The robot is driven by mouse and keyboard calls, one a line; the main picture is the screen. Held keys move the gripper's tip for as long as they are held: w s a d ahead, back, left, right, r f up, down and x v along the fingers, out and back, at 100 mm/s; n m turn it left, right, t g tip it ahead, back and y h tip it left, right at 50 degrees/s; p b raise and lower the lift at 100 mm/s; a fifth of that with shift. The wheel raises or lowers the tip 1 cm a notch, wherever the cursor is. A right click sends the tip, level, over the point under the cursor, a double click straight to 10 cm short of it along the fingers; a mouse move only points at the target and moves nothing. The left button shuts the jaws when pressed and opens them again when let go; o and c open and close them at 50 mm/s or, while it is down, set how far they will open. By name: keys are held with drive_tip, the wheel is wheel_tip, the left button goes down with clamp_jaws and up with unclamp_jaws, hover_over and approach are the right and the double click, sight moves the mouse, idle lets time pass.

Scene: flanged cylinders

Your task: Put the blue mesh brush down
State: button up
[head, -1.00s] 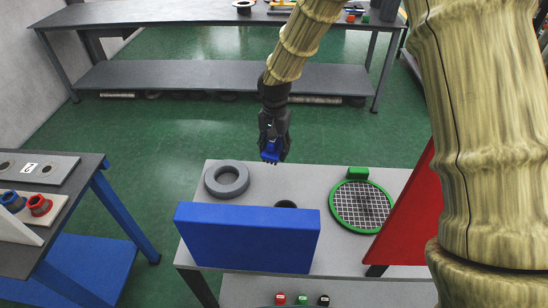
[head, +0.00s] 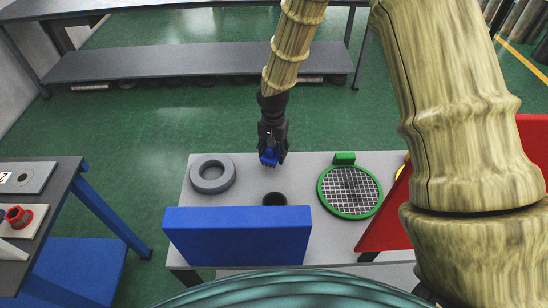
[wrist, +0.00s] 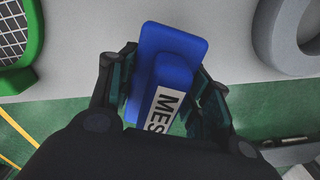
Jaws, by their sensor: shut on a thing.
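My gripper (head: 270,154) is shut on the blue mesh brush (head: 268,157) at the far edge of the grey table (head: 312,165) in the head view. In the wrist view the brush (wrist: 170,60) sits between both fingers of my gripper (wrist: 172,95), with a white label reading "MES", the rest cut off. Pale table top shows beyond the brush and green floor nearer the wrist. I cannot tell the height of the brush above the table. The round green-rimmed mesh (head: 350,191) lies on the table to the right, its green block (head: 344,158) at its far edge.
A grey ring (head: 212,173) lies on the left of the table. A dark round opening (head: 275,198) is behind the upright blue panel (head: 237,236). A red panel (head: 392,215) leans at right. A side table (head: 62,185) stands at left.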

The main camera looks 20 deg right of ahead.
drive_tip(key=shift+f+p, duration=0.65)
drive_tip(key=shift+f, duration=1.4)
drive_tip(key=shift+f, duration=0.15)
drive_tip(key=o, duration=1.1)
drive_tip(key=shift+o, duration=0.2)
drive_tip(key=shift+r, duration=0.2)
drive_tip(key=shift+r+b, duration=1.65)
drive_tip(key=shift+r, duration=4.3)
